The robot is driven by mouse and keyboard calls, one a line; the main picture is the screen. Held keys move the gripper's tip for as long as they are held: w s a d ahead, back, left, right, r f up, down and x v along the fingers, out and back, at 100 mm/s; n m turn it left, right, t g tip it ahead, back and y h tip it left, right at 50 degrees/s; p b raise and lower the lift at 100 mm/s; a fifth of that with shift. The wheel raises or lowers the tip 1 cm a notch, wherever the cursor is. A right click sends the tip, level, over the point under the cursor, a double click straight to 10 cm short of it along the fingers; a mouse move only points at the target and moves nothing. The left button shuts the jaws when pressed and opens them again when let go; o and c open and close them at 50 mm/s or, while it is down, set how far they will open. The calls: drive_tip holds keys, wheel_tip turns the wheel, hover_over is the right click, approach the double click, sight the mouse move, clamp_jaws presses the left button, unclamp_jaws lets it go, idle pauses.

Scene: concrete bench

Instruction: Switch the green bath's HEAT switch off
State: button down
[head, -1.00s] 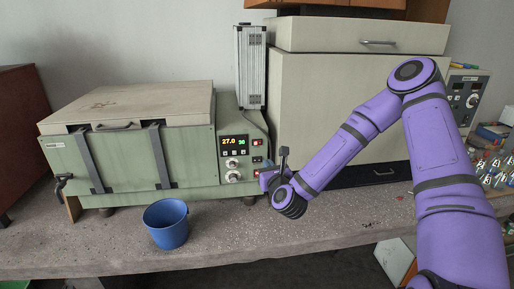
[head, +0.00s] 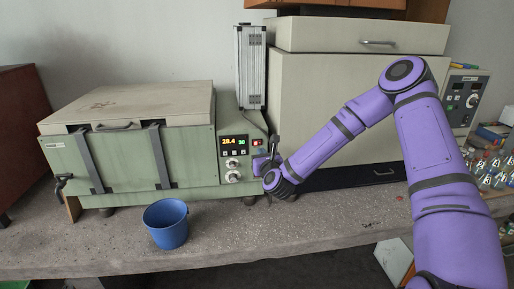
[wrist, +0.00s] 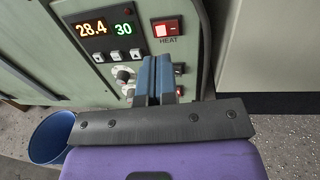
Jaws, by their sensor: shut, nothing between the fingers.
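The green bath (head: 200,150) stands on the bench at left, its control panel at its right end. The red HEAT switch (wrist: 166,27) is at the panel's upper right in the wrist view, with its label just below it. It also shows in the head view (head: 257,142), and its left part looks bright. My gripper (wrist: 154,66) is shut and empty, its blue-grey fingers in front of the panel below the HEAT switch. It also shows in the head view (head: 258,165). Whether the fingertips touch the panel cannot be told. The fingers partly hide lower switches.
The bath's display (wrist: 105,29) reads 28.4 and 30. Knobs (wrist: 124,75) and small buttons lie below it. A blue bucket (head: 166,223) stands on the bench in front. A tall metal case (head: 250,68) stands behind the panel, and a large beige cabinet (head: 350,105) is to the right.

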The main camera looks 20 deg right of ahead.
sight(255, 144)
drive_tip(key=shift+w, duration=3)
